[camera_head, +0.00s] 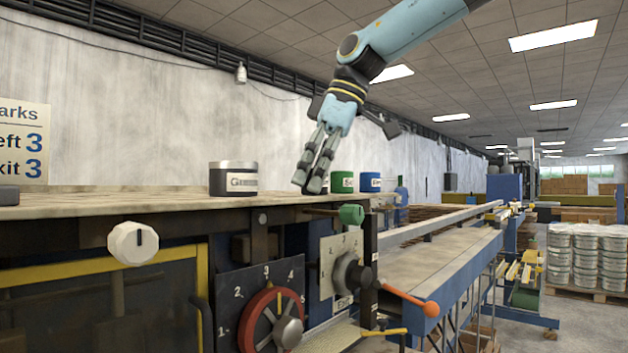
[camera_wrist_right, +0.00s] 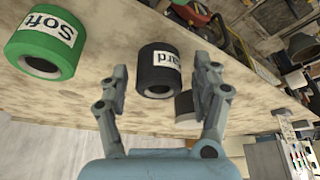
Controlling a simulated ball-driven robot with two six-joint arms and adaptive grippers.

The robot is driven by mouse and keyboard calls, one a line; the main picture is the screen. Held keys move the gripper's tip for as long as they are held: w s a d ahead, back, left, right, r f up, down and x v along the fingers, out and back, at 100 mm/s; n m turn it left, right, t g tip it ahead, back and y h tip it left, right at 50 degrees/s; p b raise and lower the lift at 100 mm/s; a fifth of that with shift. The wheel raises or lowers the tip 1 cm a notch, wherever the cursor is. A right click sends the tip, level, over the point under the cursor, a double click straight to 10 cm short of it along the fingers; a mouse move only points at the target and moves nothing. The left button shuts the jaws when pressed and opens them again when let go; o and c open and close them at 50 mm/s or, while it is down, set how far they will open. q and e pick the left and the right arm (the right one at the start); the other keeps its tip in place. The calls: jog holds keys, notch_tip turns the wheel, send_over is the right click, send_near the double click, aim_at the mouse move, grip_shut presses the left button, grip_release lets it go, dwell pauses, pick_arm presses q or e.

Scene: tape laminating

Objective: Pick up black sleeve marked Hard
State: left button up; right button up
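The black sleeve marked Hard (camera_wrist_right: 158,70) stands on the worktop; its white label reads "ard" upside down in the right wrist view, with the first letter hidden by a finger. My right gripper (camera_wrist_right: 160,95) is open, with its fingers to either side of this sleeve in that view. I cannot tell whether they touch it. In the head view the right gripper (camera_head: 318,178) points down at the worktop, and I cannot make out the black sleeve there. My left gripper is not in view.
A green sleeve marked Soft (camera_wrist_right: 45,42) stands left of the black one; another dark sleeve (camera_wrist_right: 185,104) is close by. In the head view a grey-and-black sleeve (camera_head: 233,178), a green sleeve (camera_head: 343,182) and a blue sleeve (camera_head: 370,182) stand along the worktop (camera_head: 130,205).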

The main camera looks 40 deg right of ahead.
jog(key=c, duration=1.1)
jog(key=shift+d, duration=0.1)
